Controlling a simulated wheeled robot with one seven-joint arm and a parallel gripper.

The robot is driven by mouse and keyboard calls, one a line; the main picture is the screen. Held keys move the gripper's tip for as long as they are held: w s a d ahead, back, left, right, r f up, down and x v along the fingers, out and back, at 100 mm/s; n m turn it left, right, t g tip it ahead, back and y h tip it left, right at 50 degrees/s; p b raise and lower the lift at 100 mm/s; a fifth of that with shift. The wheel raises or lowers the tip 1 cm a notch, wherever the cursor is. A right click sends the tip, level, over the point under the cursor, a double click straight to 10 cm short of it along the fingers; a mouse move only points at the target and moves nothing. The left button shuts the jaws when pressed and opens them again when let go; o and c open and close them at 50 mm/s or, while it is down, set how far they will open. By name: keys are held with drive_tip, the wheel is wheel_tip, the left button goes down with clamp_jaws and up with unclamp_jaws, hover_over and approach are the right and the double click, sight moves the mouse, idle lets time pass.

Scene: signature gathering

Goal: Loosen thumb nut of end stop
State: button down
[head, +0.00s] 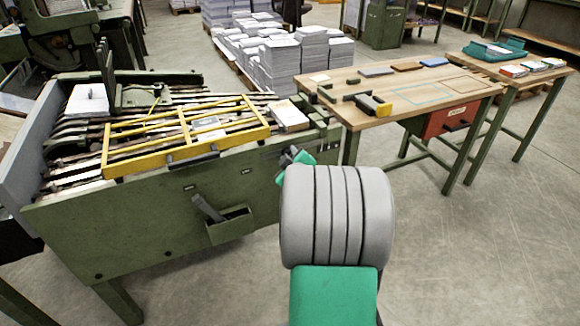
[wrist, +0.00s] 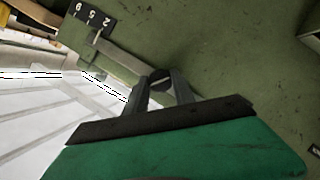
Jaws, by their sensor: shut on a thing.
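My gripper (wrist: 160,86) is at the green side wall of the machine in the wrist view, its two dark fingers closed around a small round dark thumb nut (wrist: 161,74). The nut is mostly hidden between the fingers. A grey metal bar (wrist: 120,58), seemingly part of the end stop, runs from beside the nut toward a black scale plate (wrist: 92,18) with white numbers. In the head view my gripper (head: 287,156) is at the right end of the machine's front, and my own arm covers part of the area below it. The nut cannot be made out there.
The green machine (head: 130,225) carries a yellow guard frame (head: 185,132) and a small open box (head: 230,226) on its front. A wooden table (head: 440,88) with blocks stands to the right. Paper stacks (head: 280,65) stand behind. The floor at right is clear.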

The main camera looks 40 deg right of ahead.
drive_tip(key=n+h+b, duration=0.1)
drive_tip(key=n+b, duration=0.1)
drive_tip(key=b, duration=0.1)
drive_tip(key=n+h+b, duration=0.1)
drive_tip(key=n+b, duration=0.1)
drive_tip(key=b, duration=0.1)
drive_tip(key=n+h+b, duration=0.1)
drive_tip(key=b, duration=0.2)
drive_tip(key=shift+a+f+n+t, duration=0.1)
drive_tip(key=shift+f+n+t, duration=0.2)
drive_tip(key=shift+n+t, duration=0.1)
drive_tip(key=shift+r, duration=0.1)
drive_tip(key=c, duration=1.1)
unclamp_jaws()
drive_tip(key=shift+o, duration=0.2)
